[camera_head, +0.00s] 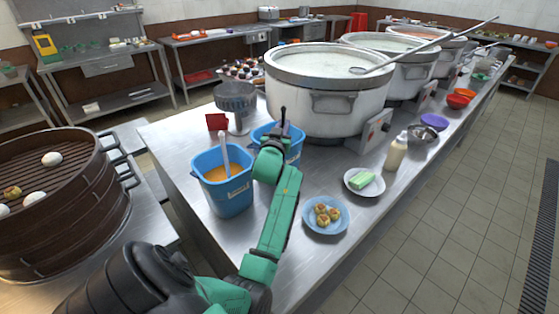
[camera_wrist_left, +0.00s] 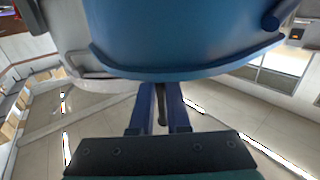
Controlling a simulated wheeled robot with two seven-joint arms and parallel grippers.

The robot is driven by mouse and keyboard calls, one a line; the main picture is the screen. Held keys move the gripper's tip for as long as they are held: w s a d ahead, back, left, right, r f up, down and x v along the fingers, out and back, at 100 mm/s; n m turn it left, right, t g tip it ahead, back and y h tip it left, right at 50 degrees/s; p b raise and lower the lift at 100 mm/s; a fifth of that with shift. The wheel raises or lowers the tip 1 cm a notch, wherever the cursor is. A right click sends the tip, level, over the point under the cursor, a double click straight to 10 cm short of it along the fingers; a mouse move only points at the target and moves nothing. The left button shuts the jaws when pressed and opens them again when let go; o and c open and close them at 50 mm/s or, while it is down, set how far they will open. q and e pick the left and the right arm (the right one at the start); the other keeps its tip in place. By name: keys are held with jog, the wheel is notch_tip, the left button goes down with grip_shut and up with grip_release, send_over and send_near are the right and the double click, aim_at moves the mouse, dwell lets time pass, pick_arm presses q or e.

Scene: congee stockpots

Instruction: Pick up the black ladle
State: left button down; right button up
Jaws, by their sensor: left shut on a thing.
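My left gripper (camera_head: 275,134) reaches over the rear blue bucket (camera_head: 294,150), which the arm partly hides. It is shut on the thin dark handle of the black ladle (camera_head: 283,114), whose tip stands up above the jaws. In the left wrist view, the dark handle (camera_wrist_left: 162,108) shows between the two fingers (camera_wrist_left: 160,122), close to a large blue bucket (camera_wrist_left: 185,35). The ladle's bowl is hidden. My right gripper is not in view.
A front blue bucket (camera_head: 229,196) holds orange liquid and a pale-handled utensil. A large stockpot (camera_head: 322,108) stands just behind. A plate of dumplings (camera_head: 326,228), a plate with a green block (camera_head: 363,194) and a bottle (camera_head: 396,155) are to the right. Steamers (camera_head: 72,225) stand at left.

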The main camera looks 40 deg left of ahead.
pick_arm(q)
jog(key=shift+f, duration=0.1)
dwell(0.7)
jog(key=shift+r, duration=0.5)
notch_tip(320, 180, up, 19)
